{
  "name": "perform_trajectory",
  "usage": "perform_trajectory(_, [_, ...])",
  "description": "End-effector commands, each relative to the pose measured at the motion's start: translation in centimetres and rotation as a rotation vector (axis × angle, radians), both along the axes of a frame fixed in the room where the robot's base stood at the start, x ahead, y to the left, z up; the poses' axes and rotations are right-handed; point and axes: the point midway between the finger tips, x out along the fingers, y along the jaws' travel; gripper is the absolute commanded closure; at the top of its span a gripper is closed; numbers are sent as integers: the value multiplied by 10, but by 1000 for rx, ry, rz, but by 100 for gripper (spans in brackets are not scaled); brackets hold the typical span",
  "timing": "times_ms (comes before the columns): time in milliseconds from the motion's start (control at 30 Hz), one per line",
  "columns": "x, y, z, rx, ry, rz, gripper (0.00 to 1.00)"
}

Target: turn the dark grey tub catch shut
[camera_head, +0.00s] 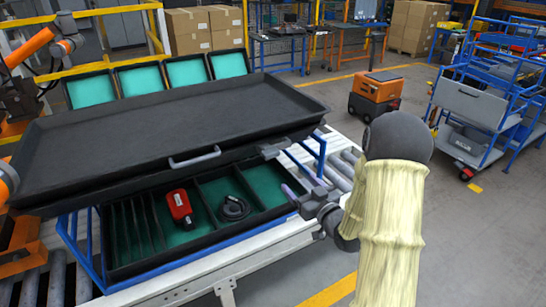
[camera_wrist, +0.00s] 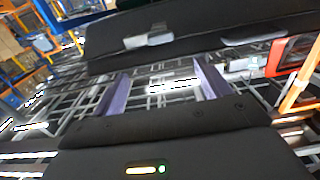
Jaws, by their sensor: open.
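The dark grey catch (camera_head: 271,150) sits at the right end of the front edge of the black upper tray or lid (camera_head: 160,105). It appears to stick out from that edge; its exact turn is hard to tell. In the wrist view, a grey piece on the black edge, probably the catch (camera_wrist: 148,39), lies beyond the fingertips. My gripper (camera_head: 302,181) is open and empty, below and to the right of the catch and apart from it. Its two purplish fingers (camera_wrist: 162,82) are spread in the wrist view. The black tub (camera_head: 205,243) is below the lid, its front part uncovered.
A grey bar handle (camera_head: 195,157) is on the lid's front, left of the catch. The tub's green compartments hold a red device (camera_head: 179,206) and a coiled black cable (camera_head: 234,208). A blue frame (camera_head: 190,265) surrounds the tub on the roller conveyor (camera_head: 340,165). Orange arms stand left.

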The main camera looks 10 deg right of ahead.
Motion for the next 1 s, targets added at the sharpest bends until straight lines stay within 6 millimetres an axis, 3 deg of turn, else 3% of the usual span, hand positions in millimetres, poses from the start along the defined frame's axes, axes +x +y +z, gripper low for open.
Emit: perform_trajectory(1000, [149, 49, 2, 0, 0, 1, 24])
